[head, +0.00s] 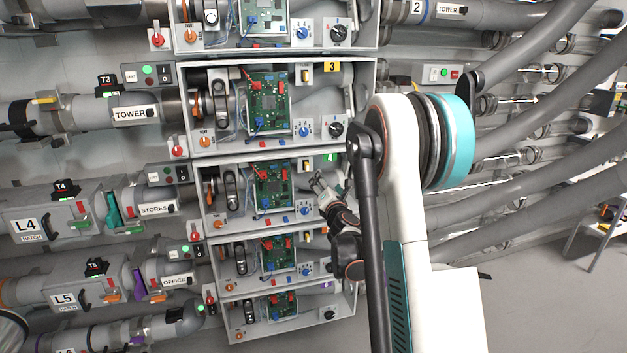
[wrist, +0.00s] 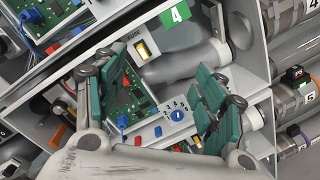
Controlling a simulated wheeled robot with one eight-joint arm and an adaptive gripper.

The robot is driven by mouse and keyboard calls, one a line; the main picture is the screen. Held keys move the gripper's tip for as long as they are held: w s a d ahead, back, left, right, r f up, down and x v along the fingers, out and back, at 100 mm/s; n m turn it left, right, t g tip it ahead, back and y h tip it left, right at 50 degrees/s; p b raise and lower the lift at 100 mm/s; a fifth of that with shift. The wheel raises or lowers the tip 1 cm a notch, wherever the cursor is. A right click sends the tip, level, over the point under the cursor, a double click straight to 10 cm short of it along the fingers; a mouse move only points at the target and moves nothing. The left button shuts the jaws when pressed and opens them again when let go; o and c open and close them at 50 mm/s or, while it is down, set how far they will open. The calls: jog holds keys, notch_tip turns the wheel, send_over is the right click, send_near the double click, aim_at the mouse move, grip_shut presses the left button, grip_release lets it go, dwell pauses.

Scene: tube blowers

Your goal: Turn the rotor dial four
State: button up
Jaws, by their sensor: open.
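Box four carries a green "4" label (wrist: 174,14), which also shows in the head view (head: 331,157). In the wrist view a small blue dial with numbers around it (wrist: 177,116) sits on its panel; it also shows in the head view (head: 305,210). A black dial like those at the right of the other panels is not visible here; my gripper covers that spot. I cannot read which dial is named rotor. My gripper (wrist: 160,98) is open and empty, its teal fingers either side of the blue dial in the picture. In the head view my gripper (head: 320,187) is at the box's right side.
A grey pipe (wrist: 185,65) crosses inside the box. Similar boxes, such as box three (head: 330,67), stand above and below. Thick hoses (head: 540,150) run at right.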

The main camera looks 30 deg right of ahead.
jog(key=s+a+r+m+g, duration=0.1)
jog(key=a+r+m, duration=0.4)
jog(key=a, duration=0.1)
jog(key=shift+s, duration=0.4)
jog(key=shift+a, duration=0.1)
